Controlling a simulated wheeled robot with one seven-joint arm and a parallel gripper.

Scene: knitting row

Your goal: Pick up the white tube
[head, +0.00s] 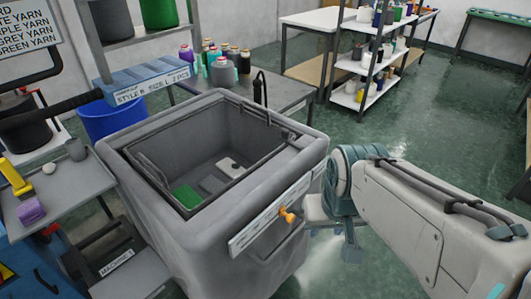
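No item in the head view is clearly a white tube. A small white item with a dark spot (229,163) lies on the floor of the grey bin (314,150), near its back right.
The bin also holds a green piece (187,196) and grey pieces. An orange knob-like part (287,215) sticks out at its front. A table (285,93) with yarn cones stands behind, and a white shelf rack (345,99) farther back. Green floor at right is open.

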